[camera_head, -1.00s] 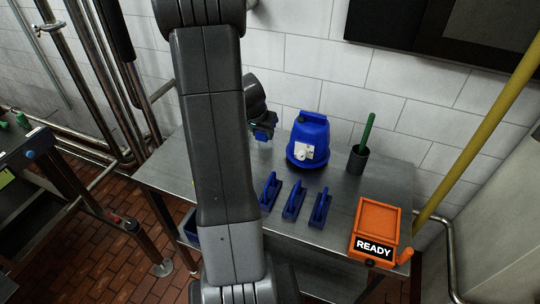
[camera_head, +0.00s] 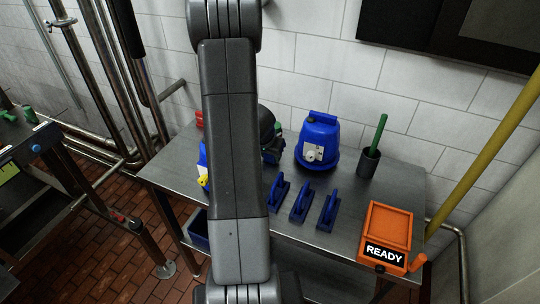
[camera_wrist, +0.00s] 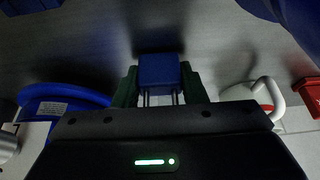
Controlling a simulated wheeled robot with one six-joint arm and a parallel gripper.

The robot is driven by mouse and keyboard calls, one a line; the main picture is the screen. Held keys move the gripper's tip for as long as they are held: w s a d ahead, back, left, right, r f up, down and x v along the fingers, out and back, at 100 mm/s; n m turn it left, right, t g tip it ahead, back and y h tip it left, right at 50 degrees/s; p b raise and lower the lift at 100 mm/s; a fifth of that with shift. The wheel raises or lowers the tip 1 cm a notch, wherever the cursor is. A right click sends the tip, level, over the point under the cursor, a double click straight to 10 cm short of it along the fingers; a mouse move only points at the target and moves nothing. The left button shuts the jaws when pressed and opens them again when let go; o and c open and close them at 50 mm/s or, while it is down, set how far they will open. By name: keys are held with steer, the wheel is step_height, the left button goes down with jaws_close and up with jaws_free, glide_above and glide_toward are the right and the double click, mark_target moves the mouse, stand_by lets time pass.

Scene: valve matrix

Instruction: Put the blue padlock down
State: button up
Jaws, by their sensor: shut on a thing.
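The blue padlock (camera_wrist: 158,72) is between the green fingers of my gripper (camera_wrist: 157,90) in the wrist view. Its shackle points back toward the palm. My gripper is shut on it, with the grey tabletop (camera_wrist: 215,45) beyond. In the head view my wrist (camera_head: 268,128) is over the back part of the steel table (camera_head: 345,222), left of the blue lidded container. My arm hides part of the wrist there, and the padlock is not clearly seen. I cannot tell whether the padlock touches the table.
The blue lidded container (camera_head: 317,145) stands close to my wrist. Several blue handled blocks (camera_head: 301,203) lie in front. A grey cup (camera_head: 368,162) with a green stick and an orange READY box (camera_head: 387,236) are at right. A red object (camera_head: 200,119) stands at back left.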

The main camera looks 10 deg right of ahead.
steer(key=shift+f, duration=0.15)
steer(key=o, duration=1)
steer(key=shift+o, duration=0.2)
steer(key=shift+r, duration=0.35)
steer(key=p+v, duration=0.1)
steer(key=v, duration=1)
steer(key=shift+r, duration=0.35)
steer(key=shift+s+a, duration=0.1)
